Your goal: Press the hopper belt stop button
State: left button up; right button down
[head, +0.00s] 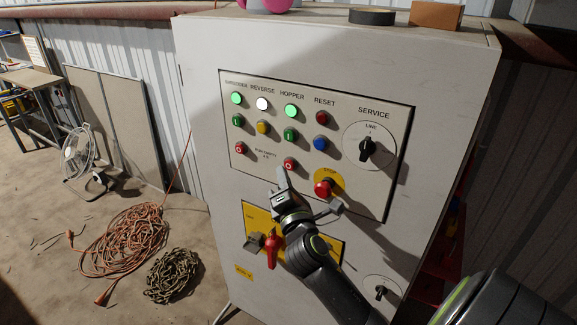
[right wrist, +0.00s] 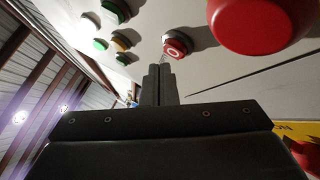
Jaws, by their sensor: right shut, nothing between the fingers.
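The control panel (head: 340,120) on a grey cabinet has a HOPPER column with a lit green lamp (head: 291,112), a green button (head: 290,135) and a red stop button (head: 290,163) marked with a white ring. My right gripper (head: 282,174) is shut and empty, its fingertips just below that red button. In the right wrist view the shut fingers (right wrist: 160,82) point toward the red ringed button (right wrist: 177,46), which shows just beyond their tips. A gap seems to remain, but contact is hard to judge. My left gripper is not in view.
A red mushroom stop button (head: 325,187) on a yellow plate sits close to the right of my gripper, looming large in the wrist view (right wrist: 262,22). A red handle (head: 271,251) is below. A blue button (head: 320,143) and a black LINE switch (head: 367,148) are up right.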

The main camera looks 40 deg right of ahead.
jog(key=shift+w+d, duration=0.1)
jog(key=shift+d, duration=0.05)
dwell(0.4)
jog(key=shift+w+d, duration=0.1)
jog(key=shift+d, duration=0.2)
jog(key=shift+w+d, duration=0.15)
jog(key=shift+d, duration=0.2)
dwell(0.7)
jog(key=shift+a, duration=0.1)
jog(key=shift+s+a+p, duration=0.35)
jog(key=shift+a, duration=0.3)
jog(key=a, duration=0.1)
jog(key=s+a, duration=0.1)
jog(key=a, duration=0.1)
jog(key=s+a+p, duration=0.1)
jog(key=shift+a, duration=0.35)
